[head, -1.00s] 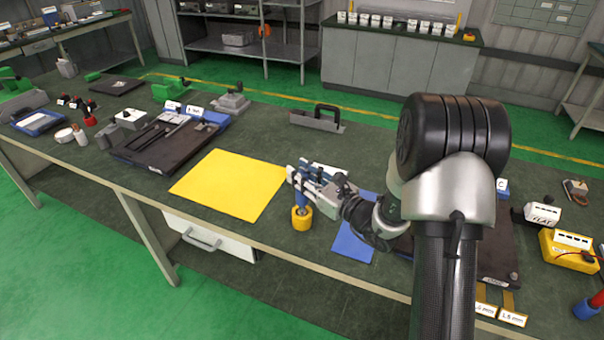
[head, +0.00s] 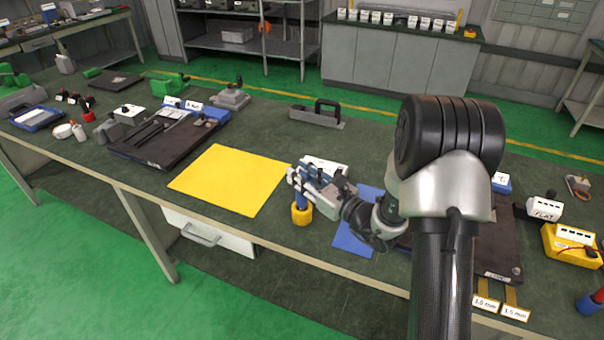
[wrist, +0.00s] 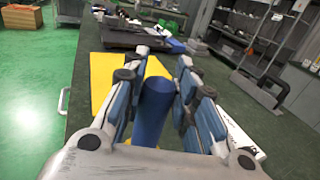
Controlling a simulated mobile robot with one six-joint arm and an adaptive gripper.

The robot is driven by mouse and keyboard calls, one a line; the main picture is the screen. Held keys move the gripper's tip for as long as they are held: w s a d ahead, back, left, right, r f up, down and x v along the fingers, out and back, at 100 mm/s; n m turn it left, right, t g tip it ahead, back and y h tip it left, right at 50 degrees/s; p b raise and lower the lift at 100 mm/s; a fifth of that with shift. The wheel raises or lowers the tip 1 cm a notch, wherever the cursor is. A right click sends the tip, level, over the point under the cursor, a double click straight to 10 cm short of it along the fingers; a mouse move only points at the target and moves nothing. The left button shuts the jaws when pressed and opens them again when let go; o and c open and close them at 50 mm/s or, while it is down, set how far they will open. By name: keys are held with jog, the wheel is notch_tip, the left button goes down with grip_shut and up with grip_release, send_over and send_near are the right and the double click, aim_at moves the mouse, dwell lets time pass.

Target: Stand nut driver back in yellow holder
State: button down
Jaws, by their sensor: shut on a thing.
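The nut driver has a blue handle (wrist: 153,110) that stands upright between the fingers of my gripper (head: 300,178). In the head view the blue handle (head: 300,198) shows just above the yellow holder (head: 301,214), near the front edge of the bench. The handle's lower end is at or inside the holder's opening; how deep it sits I cannot tell. My gripper is shut on the handle, with its blue-padded fingers on both sides. The nut driver's shaft is hidden.
A yellow mat (head: 228,180) lies left of the holder. A blue mat (head: 358,226) lies to the right, under my arm. A dark tray (head: 170,140) with tools lies farther left. A grey block with a black handle (head: 317,115) stands behind. The bench's front edge is close.

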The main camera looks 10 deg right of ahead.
jog(key=shift+f, duration=0.15)
jog(key=c, duration=1.2)
grip_release()
jog(key=shift+f, duration=0.1)
jog(key=v, duration=1.2)
